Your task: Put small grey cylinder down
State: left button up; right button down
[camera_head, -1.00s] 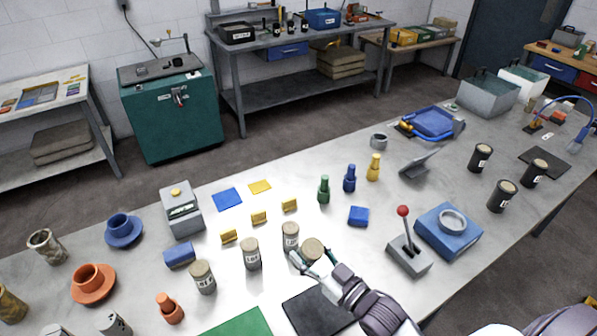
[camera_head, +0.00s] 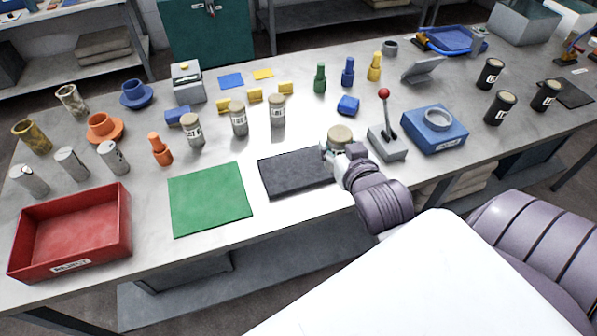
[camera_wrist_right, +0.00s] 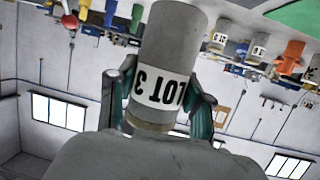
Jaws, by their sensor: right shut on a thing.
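My right gripper (camera_head: 335,152) is shut on a small grey cylinder (camera_head: 340,134) with a tan top. It holds the cylinder at the right end of the black mat, but I cannot tell whether the cylinder touches anything. In the right wrist view the cylinder (camera_wrist_right: 170,60) sits between the two fingers (camera_wrist_right: 160,105), and its white label reads LOT 3 upside down. Three similar labelled cylinders stand in a row on the bench: left (camera_head: 192,132), middle (camera_head: 239,120) and right (camera_head: 277,112). The black mat (camera_head: 290,174) looks empty. My left gripper is not in view.
A green mat (camera_head: 210,198) and a red tray (camera_head: 70,232) lie to the left along the front edge. A lever box (camera_head: 388,143) with a red knob stands just right of my gripper. Yellow blocks (camera_head: 255,95) stand behind the row. Bare bench lies between row and mats.

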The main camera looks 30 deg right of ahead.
jog(key=w+f+p, duration=0.1)
jog(key=w+f, duration=0.2)
jog(key=w, duration=0.1)
jog(key=w+a+f+p, duration=0.1)
jog(key=w+f, duration=0.2)
jog(key=f, duration=0.1)
jog(key=w+f+p, duration=0.1)
jog(key=w+f, duration=0.2)
jog(key=w, duration=0.1)
jog(key=shift+w+a+f, duration=0.2)
jog(key=shift+w+a, duration=0.1)
jog(key=shift+w, duration=0.05)
jog(key=shift+f, duration=0.2)
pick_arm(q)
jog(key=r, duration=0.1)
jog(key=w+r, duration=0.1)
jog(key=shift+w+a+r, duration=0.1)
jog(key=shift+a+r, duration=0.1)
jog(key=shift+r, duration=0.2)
pick_arm(e)
jog(key=shift+f, duration=0.2)
jog(key=c, duration=0.5)
grip_release()
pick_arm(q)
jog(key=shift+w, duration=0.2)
